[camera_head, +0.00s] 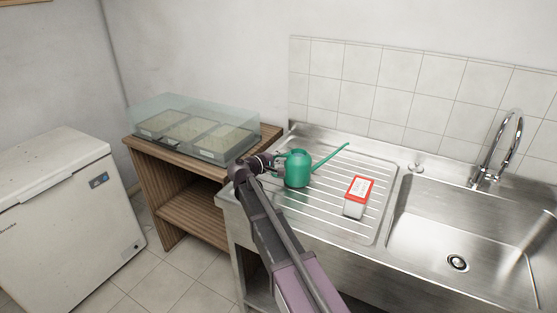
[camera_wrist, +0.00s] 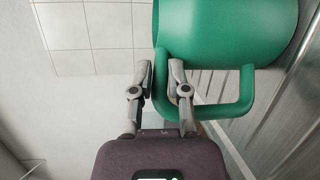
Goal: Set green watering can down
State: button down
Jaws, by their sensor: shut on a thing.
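The green watering can (camera_head: 298,172) is upright over the left part of the ribbed steel drainboard (camera_head: 330,212), its spout pointing to the upper right. I cannot tell whether its base touches the drainboard. My gripper (camera_head: 276,163) is at the can's left side, shut on its handle. In the wrist view the can's body (camera_wrist: 225,30) fills the top right, and the handle passes between the fingertips of my gripper (camera_wrist: 161,70). The can's underside is hidden.
Further right are the sink basin (camera_head: 455,235) and the tap (camera_head: 500,145). A wooden bench (camera_head: 180,170) with a glass-covered tray (camera_head: 195,128) stands to the left. The drainboard's front is free.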

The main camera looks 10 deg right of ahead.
jog(key=c, duration=0.6)
grip_release()
jog(key=shift+c, duration=0.2)
jog(key=p+v, duration=0.1)
jog(key=v, duration=1.1)
jog(key=shift+p, duration=0.4)
jog(key=shift+d, duration=0.1)
